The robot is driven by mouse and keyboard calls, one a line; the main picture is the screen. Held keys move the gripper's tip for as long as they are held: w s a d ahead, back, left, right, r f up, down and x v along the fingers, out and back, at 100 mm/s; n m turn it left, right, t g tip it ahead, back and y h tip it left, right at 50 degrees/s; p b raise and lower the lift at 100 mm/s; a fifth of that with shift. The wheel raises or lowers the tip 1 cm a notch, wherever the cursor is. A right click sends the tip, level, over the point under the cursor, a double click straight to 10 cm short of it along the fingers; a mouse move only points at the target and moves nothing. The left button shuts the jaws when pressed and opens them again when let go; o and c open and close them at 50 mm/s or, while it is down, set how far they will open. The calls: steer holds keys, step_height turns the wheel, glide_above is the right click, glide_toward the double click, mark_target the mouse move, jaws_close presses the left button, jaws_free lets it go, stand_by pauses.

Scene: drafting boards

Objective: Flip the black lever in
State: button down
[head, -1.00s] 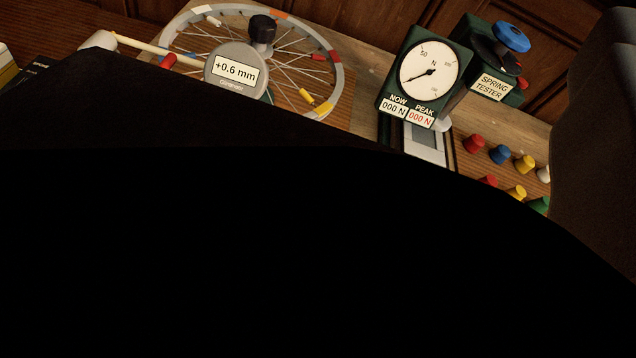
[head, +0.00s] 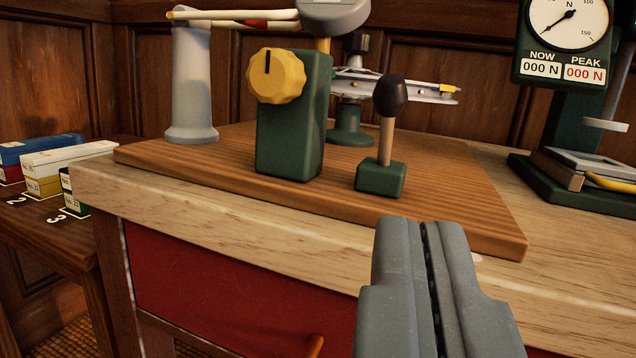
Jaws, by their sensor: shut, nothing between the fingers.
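The black lever (head: 391,96) is a dark round knob on a pale wooden stick. It rises nearly upright from a small green block (head: 380,178) on the brown wooden board (head: 440,215). My gripper (head: 423,226) is grey and shut with nothing between its fingers. In the picture it is below and slightly right of the lever, in front of the board's front edge. The gripper and the lever are apart.
A green post with a yellow knob (head: 277,76) stands left of the lever. A spoked wheel (head: 400,88) is behind it. A grey column (head: 190,85) stands at left. The force gauge (head: 566,35) is at right. Small boxes (head: 68,160) sit on a lower shelf at far left.

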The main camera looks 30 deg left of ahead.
mark_target(392, 101)
steer(key=shift+s+f, duration=0.15)
steer(key=shift+f, duration=0.1)
steer(key=shift+a, duration=0.1)
steer(key=b+x, duration=0.4)
steer(key=x, duration=1)
steer(key=shift+r+p, duration=0.25)
steer(key=shift+p, duration=0.35)
